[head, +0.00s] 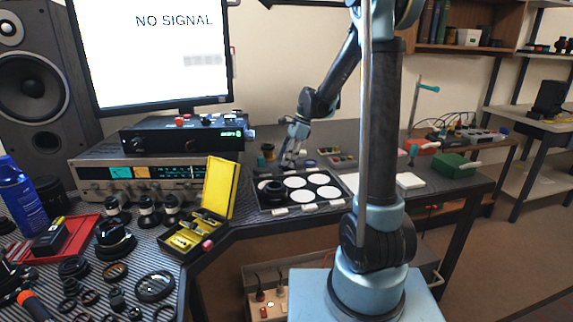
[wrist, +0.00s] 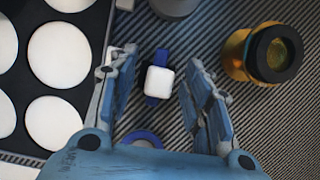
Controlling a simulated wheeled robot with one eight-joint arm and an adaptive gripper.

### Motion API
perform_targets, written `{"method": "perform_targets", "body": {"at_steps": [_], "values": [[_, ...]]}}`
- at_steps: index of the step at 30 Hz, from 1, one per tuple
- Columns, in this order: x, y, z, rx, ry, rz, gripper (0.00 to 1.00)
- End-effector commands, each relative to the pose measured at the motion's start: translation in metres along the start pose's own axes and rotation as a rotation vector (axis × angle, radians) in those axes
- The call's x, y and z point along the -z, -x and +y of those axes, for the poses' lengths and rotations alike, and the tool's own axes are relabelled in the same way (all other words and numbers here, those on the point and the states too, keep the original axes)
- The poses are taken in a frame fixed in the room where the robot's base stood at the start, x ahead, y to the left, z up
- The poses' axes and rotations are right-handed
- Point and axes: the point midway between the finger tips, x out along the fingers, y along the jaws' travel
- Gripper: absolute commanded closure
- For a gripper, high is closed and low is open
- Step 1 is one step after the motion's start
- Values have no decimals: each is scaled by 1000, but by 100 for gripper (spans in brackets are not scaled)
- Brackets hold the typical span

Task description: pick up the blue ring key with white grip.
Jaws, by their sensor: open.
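The blue ring key with white grip (wrist: 159,82) lies on the dark ribbed mat in the wrist view, a white block with blue showing above and below it. My gripper (wrist: 161,62) is open, with one finger on each side of the key and a visible gap on both sides. Nothing is held. I cannot tell how far above the mat the fingertips are. In the head view my gripper (head: 291,160) points down behind the disc tray, and the key is too small to make out surely.
A black tray (head: 264,208) with white discs stands close by; its discs (wrist: 58,54) fill the left of the wrist view. A brass-coloured cylinder (wrist: 236,55) stands right of my gripper. A blue ring (wrist: 143,137) lies near its base, partly hidden. A yellow case (head: 218,187) stands further left.

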Motion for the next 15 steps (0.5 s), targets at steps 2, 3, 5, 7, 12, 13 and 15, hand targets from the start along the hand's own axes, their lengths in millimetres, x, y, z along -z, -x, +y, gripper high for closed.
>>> {"method": "perform_targets", "body": {"at_steps": [2,3,5,7,12,13,15], "values": [[0,-2,0,0,0,0,55],[0,-3,0,0,0,0,55],[0,-3,0,0,0,0,55],[0,-3,0,0,0,0,55],[0,-2,0,0,0,0,87],[0,-2,0,0,0,0,94],[0,-3,0,0,0,0,100]]}}
